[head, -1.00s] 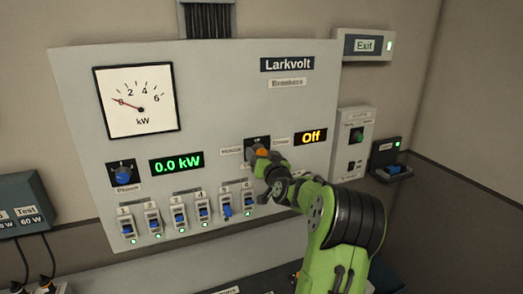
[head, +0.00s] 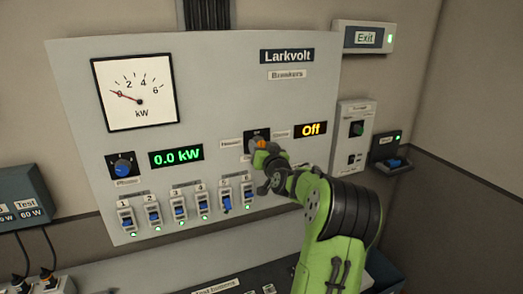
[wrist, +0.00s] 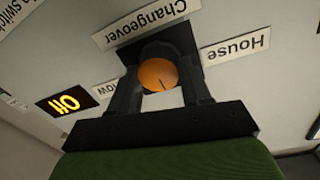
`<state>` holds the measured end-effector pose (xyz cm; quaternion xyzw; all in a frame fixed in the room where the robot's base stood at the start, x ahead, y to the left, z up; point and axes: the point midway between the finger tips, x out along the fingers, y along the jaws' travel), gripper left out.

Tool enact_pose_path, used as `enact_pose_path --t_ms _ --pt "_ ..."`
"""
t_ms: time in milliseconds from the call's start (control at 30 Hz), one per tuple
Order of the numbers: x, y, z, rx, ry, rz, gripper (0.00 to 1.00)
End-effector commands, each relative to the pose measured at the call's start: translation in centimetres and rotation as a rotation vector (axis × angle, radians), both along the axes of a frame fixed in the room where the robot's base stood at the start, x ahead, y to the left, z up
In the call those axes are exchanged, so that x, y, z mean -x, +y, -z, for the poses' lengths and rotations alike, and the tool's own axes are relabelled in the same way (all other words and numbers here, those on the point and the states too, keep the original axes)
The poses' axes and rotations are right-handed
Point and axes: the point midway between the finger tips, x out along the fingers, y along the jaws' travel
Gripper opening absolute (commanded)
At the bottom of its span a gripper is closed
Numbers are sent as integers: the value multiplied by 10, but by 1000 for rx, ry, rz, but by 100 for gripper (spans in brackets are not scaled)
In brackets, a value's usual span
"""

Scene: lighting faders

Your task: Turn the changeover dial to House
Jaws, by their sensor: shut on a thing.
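The orange changeover dial (wrist: 157,75) sits on a dark square plate between the two fingers of my gripper (wrist: 160,68) in the wrist view. The gripper is shut on it. A short dark mark shows on the dial's face, in its lower half in this inverted view. The House label (wrist: 235,48) is to the right of the dial there, and a label ending in "ow" (wrist: 117,86) is to the left. In the head view the dial (head: 261,143) is mostly hidden behind my gripper (head: 262,149), low on the right of the panel.
The grey Larkvolt panel (head: 225,95) carries an amber Off display (head: 310,130), a green 0.0 kW display (head: 177,156), a blue knob (head: 123,168) and a row of breakers (head: 202,195) close below left of my gripper. A small switch box (head: 355,130) stands to the right.

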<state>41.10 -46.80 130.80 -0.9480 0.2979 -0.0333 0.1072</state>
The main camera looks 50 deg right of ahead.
Motion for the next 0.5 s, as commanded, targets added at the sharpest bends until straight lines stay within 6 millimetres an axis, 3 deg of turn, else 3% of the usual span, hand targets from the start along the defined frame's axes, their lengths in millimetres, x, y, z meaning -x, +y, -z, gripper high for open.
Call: enact_pose_path --t_ms 500 --pt "-1 2 7 345 191 2 17"
